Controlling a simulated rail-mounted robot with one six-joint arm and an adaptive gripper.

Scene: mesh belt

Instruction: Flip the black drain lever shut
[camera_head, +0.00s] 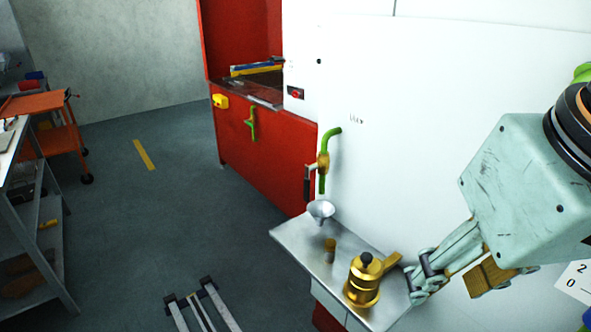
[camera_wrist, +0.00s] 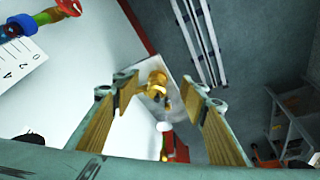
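The black drain lever (camera_head: 306,184) hangs down beside a brass valve (camera_head: 323,162) on a green pipe (camera_head: 332,138), which comes out of the white wall. The lever cannot be made out clearly in the wrist view.
A brass pot (camera_head: 364,283) with a black knob and a handle stands on the steel shelf (camera_head: 292,238), between my gripper and the lever; it also shows in the wrist view (camera_wrist: 157,86). A small brass piece (camera_head: 330,245) is near the funnel. Open floor lies left.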

